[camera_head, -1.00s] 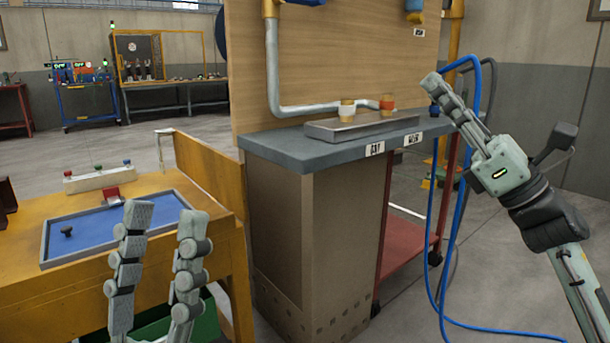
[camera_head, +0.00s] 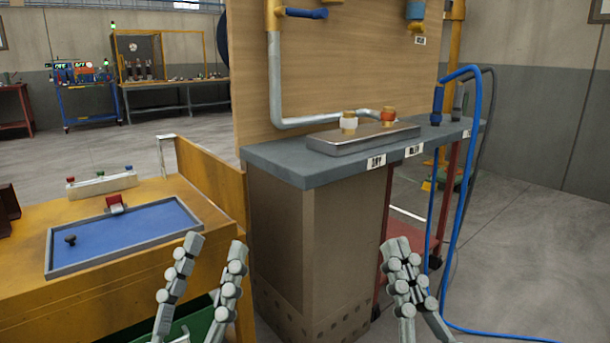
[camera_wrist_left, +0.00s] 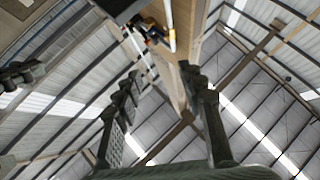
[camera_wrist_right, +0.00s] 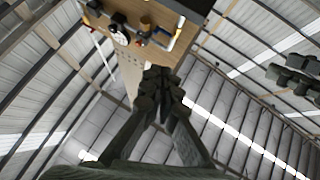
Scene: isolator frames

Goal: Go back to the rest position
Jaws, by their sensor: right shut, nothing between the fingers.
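My left gripper (camera_head: 214,252) is at the lower left of the head view, in front of the yellow table. Its fingers point up and stand apart with nothing between them. The open fingers also show in the left wrist view (camera_wrist_left: 162,85). My right gripper (camera_head: 401,245) is at the lower middle of the head view, in front of the grey bench. Its fingers point up and meet at the tips, empty. The closed tips also show in the right wrist view (camera_wrist_right: 162,75). Both wrist cameras look up toward the roof.
The yellow table (camera_head: 215,190) at left holds a blue tray (camera_head: 130,235) and a white button box (camera_head: 102,184). The grey bench (camera_head: 275,160) carries a metal block (camera_head: 362,138) with two fittings. Blue hoses (camera_head: 463,190) hang at its right end. Open floor (camera_head: 545,250) lies at right.

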